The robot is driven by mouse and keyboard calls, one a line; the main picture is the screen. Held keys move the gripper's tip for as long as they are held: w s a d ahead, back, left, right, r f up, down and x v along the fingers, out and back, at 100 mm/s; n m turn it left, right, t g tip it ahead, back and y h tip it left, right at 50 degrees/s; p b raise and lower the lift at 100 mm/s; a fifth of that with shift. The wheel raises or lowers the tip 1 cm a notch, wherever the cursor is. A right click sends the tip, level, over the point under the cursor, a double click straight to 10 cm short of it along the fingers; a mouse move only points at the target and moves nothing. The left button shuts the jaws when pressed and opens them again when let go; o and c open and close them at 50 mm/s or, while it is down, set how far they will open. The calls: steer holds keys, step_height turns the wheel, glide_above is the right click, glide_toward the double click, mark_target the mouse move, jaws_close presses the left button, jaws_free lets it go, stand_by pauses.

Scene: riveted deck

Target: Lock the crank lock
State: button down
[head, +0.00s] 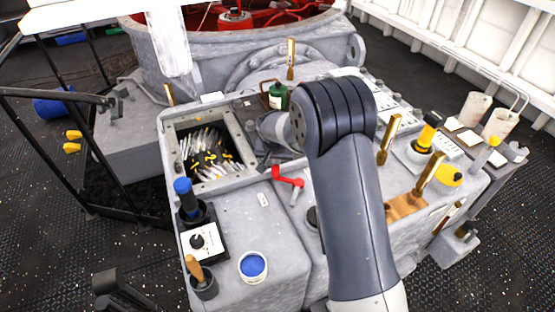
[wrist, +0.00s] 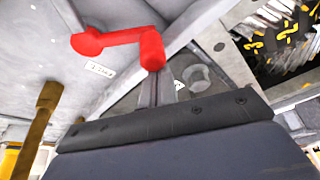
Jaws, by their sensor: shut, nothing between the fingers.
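The red crank (head: 288,178) stands on the grey console top, right of the open bin, with its arm lying roughly sideways in the head view. In the wrist view the red crank (wrist: 120,40) crosses the upper left, with a rounded knob at each end of its arm. My gripper (wrist: 165,88) is shut and empty, its narrow fingers just below the crank's right end in that picture. I cannot tell whether they touch it. In the head view my arm hides most of the gripper.
The open bin (head: 168,150) holds loose metal and yellow pieces. Several brass levers (head: 388,138) rise on the right. A small white label (wrist: 100,69) lies near the crank.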

mark_target(273, 169)
steer(key=s+n, duration=0.1)
steer(key=s+a+n+y+b, duration=0.1)
steer(key=s+n, duration=0.1)
steer(key=shift+f+n, duration=0.1)
steer(key=shift+n, duration=0.2)
steer(key=shift+s+b, duration=1)
steer(key=shift+s, duration=0.35)
steer(key=shift+s+d, duration=0.1)
steer(key=shift+s, duration=0.15)
steer(key=v, duration=1)
steer(key=shift+r, duration=0.5)
steer(key=shift+w, duration=0.1)
